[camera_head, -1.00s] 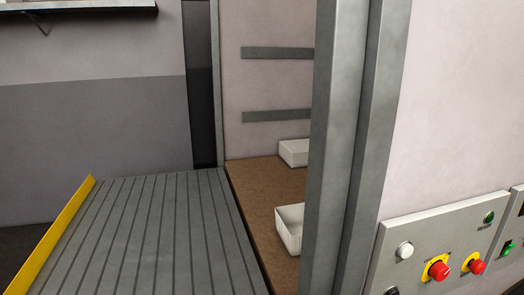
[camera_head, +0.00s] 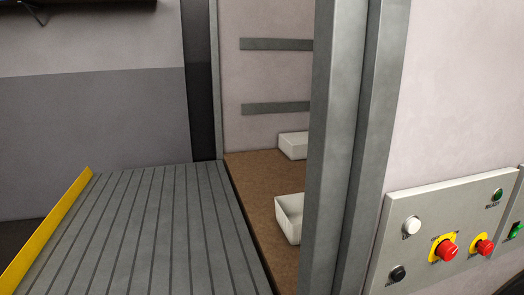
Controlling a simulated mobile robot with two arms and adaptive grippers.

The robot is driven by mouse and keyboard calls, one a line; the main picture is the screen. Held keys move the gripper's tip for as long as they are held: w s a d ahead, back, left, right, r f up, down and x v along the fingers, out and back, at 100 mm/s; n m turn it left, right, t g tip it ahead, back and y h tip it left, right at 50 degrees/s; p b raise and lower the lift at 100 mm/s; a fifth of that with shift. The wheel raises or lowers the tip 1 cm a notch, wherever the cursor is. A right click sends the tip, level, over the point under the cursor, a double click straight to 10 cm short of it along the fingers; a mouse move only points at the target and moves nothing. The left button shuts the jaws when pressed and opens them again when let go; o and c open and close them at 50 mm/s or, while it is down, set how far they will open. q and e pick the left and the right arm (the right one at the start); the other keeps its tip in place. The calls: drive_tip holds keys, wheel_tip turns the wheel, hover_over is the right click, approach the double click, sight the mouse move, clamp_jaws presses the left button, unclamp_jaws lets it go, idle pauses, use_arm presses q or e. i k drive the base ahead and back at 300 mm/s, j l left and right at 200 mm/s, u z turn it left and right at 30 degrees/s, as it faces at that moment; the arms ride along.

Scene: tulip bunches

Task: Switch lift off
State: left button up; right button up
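A grey control panel (camera_head: 470,206) is on the wall at the lower right. It carries a white button (camera_head: 411,226), a black button (camera_head: 398,273), a red knob on a yellow plate (camera_head: 447,250), a second red knob on yellow (camera_head: 483,245) and a small green lamp or button (camera_head: 497,195). The labels are too small to read surely. The lift platform (camera_head: 140,235), grey and ribbed with a yellow edge flap (camera_head: 48,232), is at the lower left. Neither of my grippers is in view.
A grey upright post (camera_head: 340,150) stands between the platform and the panel. Behind it, a brown floor (camera_head: 250,190) holds two white boxes (camera_head: 289,218). Another panel with a green switch (camera_head: 516,231) is cut by the right edge.

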sight(447, 250)
drive_tip(key=z, duration=1.25)
drive_tip(key=l+z, duration=0.45)
drive_tip(key=l, duration=0.85)
drive_tip(key=i, duration=0.05)
